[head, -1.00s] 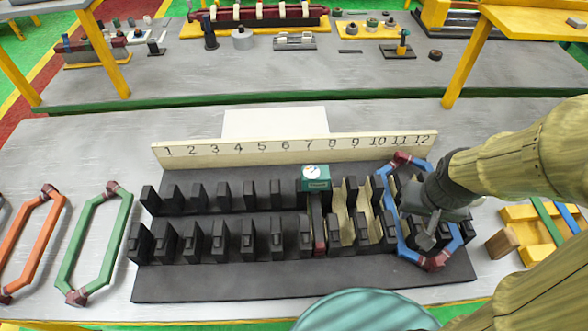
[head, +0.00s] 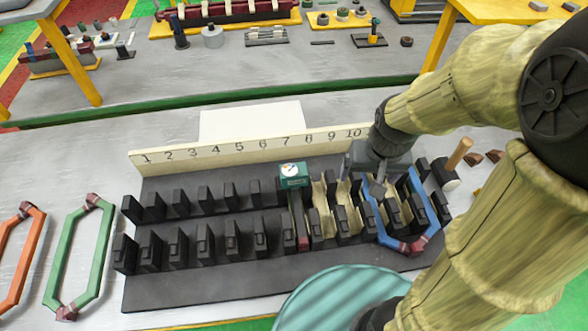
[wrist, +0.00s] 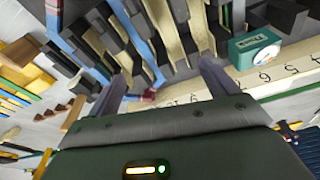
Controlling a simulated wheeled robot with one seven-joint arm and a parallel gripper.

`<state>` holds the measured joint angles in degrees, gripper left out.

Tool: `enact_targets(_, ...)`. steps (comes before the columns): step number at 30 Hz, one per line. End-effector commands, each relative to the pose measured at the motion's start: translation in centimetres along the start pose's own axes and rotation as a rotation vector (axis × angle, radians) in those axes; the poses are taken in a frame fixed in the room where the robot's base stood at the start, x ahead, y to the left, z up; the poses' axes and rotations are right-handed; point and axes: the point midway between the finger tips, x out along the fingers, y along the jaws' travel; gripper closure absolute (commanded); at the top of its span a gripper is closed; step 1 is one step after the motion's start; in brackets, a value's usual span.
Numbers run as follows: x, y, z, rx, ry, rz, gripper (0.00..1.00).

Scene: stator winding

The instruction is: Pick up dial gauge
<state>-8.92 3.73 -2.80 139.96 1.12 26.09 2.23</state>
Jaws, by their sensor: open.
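The dial gauge is a small teal box with a round white dial (head: 292,174). It sits on the black slotted stator block (head: 170,285), near slots 7 and 8 at the back row of teeth. A dark red bar runs forward from below it. The gauge also shows at upper right in the wrist view (wrist: 246,50). My gripper (head: 374,182) is to the right of the gauge, near the back of the slots by number 10. The gripper is apart from the gauge.
A blue coil (head: 435,213) sits around teeth at the block's right end. A cream number strip (head: 215,153) stands behind the block. Green (head: 64,256) and orange (head: 13,268) coils lie at left. A mallet (head: 458,155) and wedges are at right. A teal round top (head: 335,300) is in front.

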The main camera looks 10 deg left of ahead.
Motion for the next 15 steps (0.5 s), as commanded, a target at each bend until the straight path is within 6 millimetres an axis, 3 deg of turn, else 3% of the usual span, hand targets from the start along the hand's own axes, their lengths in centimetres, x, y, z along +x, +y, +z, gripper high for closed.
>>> enact_targets(1, -1.8, -1.6, -1.3, -0.028, -0.017, -0.007, 0.15)
enact_targets(6, -5.2, -7.3, -4.3, -0.101, -0.089, -0.018, 0.15)
enact_targets(12, -8.3, -13.7, -5.9, -0.179, -0.156, -0.010, 0.15)
enact_targets(15, -9.0, -15.4, -6.1, -0.197, -0.174, -0.004, 0.15)
